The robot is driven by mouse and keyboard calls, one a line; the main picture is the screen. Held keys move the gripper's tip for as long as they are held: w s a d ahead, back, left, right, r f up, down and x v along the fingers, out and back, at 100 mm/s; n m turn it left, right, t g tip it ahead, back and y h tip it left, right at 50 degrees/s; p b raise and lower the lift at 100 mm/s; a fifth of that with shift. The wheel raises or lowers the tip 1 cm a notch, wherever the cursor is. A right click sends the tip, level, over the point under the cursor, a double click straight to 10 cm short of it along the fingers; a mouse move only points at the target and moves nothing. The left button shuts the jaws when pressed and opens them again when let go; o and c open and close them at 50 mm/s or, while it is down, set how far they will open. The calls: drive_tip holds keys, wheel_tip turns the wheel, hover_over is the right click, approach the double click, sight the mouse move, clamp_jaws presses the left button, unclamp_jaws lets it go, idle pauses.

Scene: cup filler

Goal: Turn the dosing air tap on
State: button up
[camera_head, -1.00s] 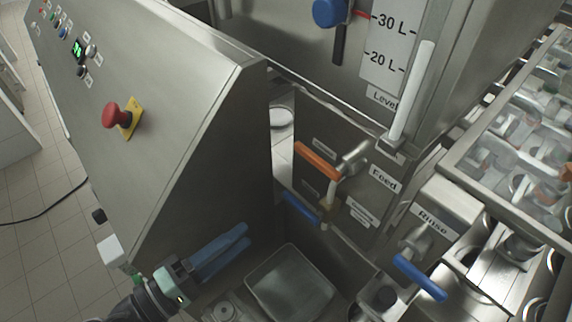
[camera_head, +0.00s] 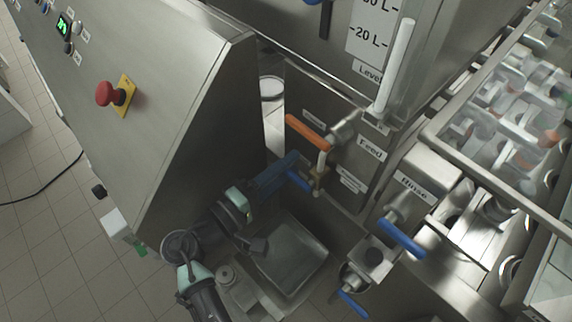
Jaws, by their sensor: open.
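The Feed panel (camera_head: 375,151) carries an orange-handled tap (camera_head: 307,132). Below it is a small blue-handled tap (camera_head: 300,181) with a brass body, near a small label (camera_head: 350,180) too small to read. This small tap appears to be the dosing air tap, though I cannot confirm it by the label. My gripper (camera_head: 288,165) has blue fingers and is open. Its fingertips are at the upper left end of the small blue handle and partly overlap it. I cannot tell whether they touch it or have it between them.
The slanted control cabinet (camera_head: 150,140) with a red emergency button (camera_head: 108,94) stands at left. A blue Rinse tap (camera_head: 402,238) and another blue handle (camera_head: 352,305) are at lower right. A clear tray (camera_head: 290,262) lies below my gripper. A rail (camera_head: 500,190) guards the cups at right.

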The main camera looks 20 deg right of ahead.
clamp_jaws()
idle(1.4)
